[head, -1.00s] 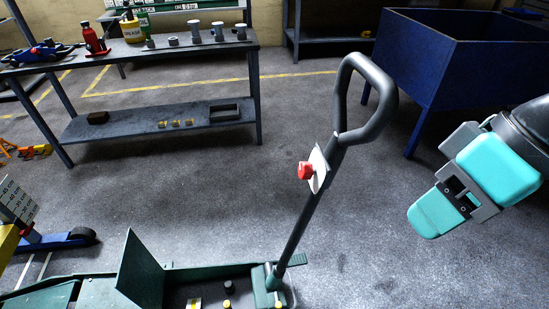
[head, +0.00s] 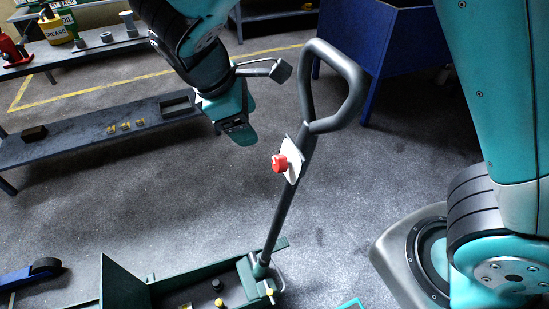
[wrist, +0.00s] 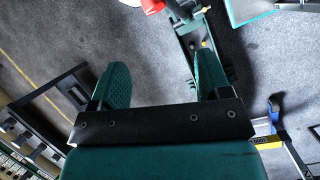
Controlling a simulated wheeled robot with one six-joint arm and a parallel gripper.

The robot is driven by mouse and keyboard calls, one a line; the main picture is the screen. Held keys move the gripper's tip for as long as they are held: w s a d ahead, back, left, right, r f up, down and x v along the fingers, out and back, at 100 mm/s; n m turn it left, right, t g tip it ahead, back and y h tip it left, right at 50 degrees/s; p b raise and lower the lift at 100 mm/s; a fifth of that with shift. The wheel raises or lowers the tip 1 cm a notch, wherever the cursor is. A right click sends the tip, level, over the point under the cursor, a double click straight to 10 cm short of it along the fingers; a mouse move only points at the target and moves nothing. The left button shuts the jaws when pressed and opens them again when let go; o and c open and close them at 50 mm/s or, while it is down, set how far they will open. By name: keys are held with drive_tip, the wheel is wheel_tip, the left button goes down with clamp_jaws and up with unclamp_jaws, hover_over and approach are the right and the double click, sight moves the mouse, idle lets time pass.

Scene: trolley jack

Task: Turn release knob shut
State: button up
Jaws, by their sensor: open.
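The red release knob (head: 280,163) sits on a white plate (head: 292,160) on the dark handle (head: 285,205) of the green trolley jack (head: 175,285). My gripper (head: 239,135) hangs pointing down, up and left of the knob in the head view. The wrist view shows its two fingers (wrist: 164,72) wide apart with nothing between them. The knob (wrist: 152,5) shows at the top edge of the wrist view, beyond the fingers and partly cut off. My gripper appears apart from the knob and handle. I cannot tell which way the knob is turned.
The handle's loop grip (head: 340,85) rises close to the right of my gripper. A blue bin (head: 395,45) stands behind. Open floor lies left of the handle.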

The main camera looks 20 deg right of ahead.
drive_tip(key=a+f+n+h, duration=0.3)
drive_tip(key=a+f+h, duration=0.1)
drive_tip(key=a, duration=0.1)
approach(275, 164)
drive_tip(key=shift+t, duration=0.3)
drive_tip(key=x, duration=1)
drive_tip(key=shift+s+d+p, duration=0.1)
drive_tip(key=shift+s+p, duration=0.2)
drive_tip(key=shift+p, duration=0.05)
drive_tip(key=shift+c, duration=0.5)
drive_tip(key=c, duration=0.8)
drive_tip(key=shift+c, duration=0.2)
